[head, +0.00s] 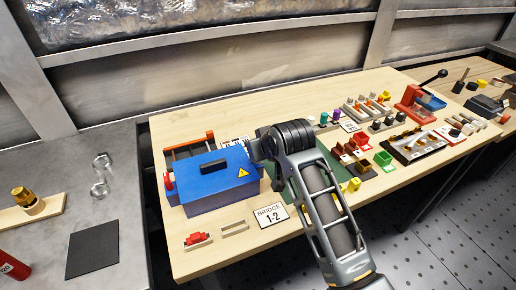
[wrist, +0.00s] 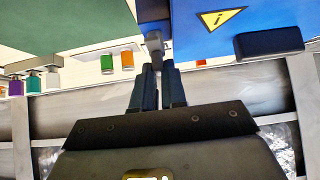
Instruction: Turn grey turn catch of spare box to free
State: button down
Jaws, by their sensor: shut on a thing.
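A blue box (head: 212,185) with a dark handle and a yellow warning triangle stands at the left of the wooden bench. Its blue face also shows at the upper right of the wrist view (wrist: 210,45). A small grey turn catch (wrist: 154,41) is at the box's edge in the wrist view. My gripper (wrist: 158,67) is shut on this catch, its two dark fingers close together at it. In the head view my wrist hides the catch and fingertips at the box's right side.
A green board (head: 312,187) lies right of the box, partly behind my arm. A sign reading BRIDGE 1-2 (head: 271,215) and a red part (head: 197,239) are in front. Coloured bins and parts crowd the bench's right half. A grey table (head: 125,195) is at left.

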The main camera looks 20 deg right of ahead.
jog(key=shift+f, duration=0.25)
jog(key=c, duration=1.2)
grip_release()
jog(key=shift+r, duration=0.1)
jog(key=shift+s+r, duration=0.2)
jog(key=v, duration=0.7)
jog(key=shift+s+b, duration=0.1)
jog(key=shift+b, duration=0.3)
